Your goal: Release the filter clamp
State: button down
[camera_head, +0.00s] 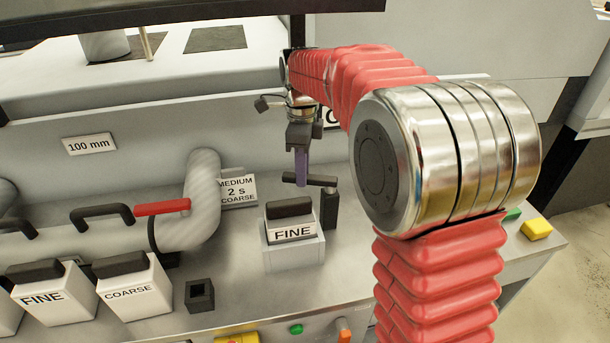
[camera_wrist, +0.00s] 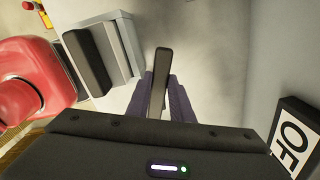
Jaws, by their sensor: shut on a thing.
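The black clamp lever (camera_head: 322,181) lies roughly level on top of a short black post (camera_head: 329,210), just right of the filter block labelled FINE (camera_head: 291,233). My gripper (camera_head: 302,181) reaches down from above, and its purple fingers are shut on the lever's left part. In the wrist view the black lever (camera_wrist: 161,75) shows between the purple fingers (camera_wrist: 160,103). The black-topped filter block also shows there at the upper left (camera_wrist: 88,62). The FINE block sits in a grey holder (camera_head: 295,256). The post is out of sight in the wrist view.
A pipe with a red handle (camera_head: 162,207) and a MEDIUM 2 s COARSE sign (camera_head: 238,190) stand left. Blocks labelled COARSE (camera_head: 132,291) and FINE (camera_head: 52,299) stand front left, near a black socket (camera_head: 199,297). An OFF-like sign (camera_wrist: 292,142) is close right in the wrist view.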

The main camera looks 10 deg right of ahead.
jog(key=shift+w+d+m, duration=0.3)
jog(key=shift+w+m, duration=0.2)
jog(key=shift+m, duration=0.5)
jog(key=shift+w+d+m, duration=0.35)
jog(key=shift+w+m, duration=0.15)
jog(key=shift+m, duration=0.5)
jog(key=shift+w+d+m, duration=0.3)
jog(key=shift+w+m, duration=0.2)
jog(key=shift+m, duration=0.5)
jog(key=shift+r, duration=0.1)
jog(key=c, duration=1.8)
grip_release()
jog(key=shift+c, duration=0.2)
notch_tip(320, 180, up, 7)
jog(key=shift+r, duration=0.15)
